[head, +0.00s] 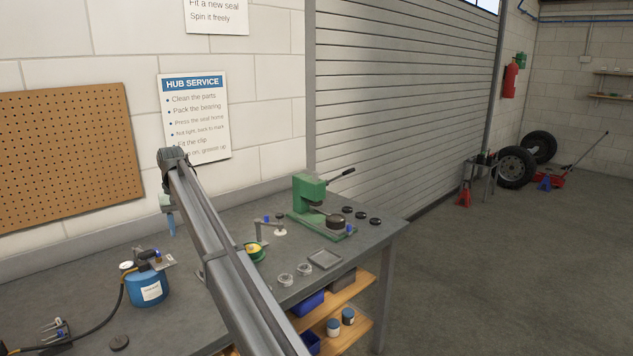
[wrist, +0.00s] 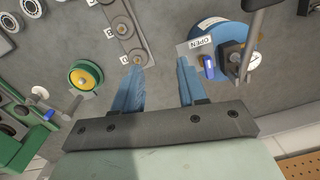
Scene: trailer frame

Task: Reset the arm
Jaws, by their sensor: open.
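My gripper (wrist: 162,88) is open and empty in the wrist view, its two blue fingers apart above the grey bench top. In the head view my arm rises across the middle of the picture, and the gripper (head: 170,222) shows only in part behind it, a blue finger pointing down. A blue tank (wrist: 215,28) with an OPEN tag is right of the fingers. A green and yellow spool (wrist: 85,78) is on the left.
The bench (head: 375,238) carries a green press (head: 308,192), a small tray (head: 324,259), black discs (head: 361,214) and the blue tank (head: 147,287) with a hose. A pegboard (head: 65,145) hangs on the wall behind. Open floor lies right of the bench.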

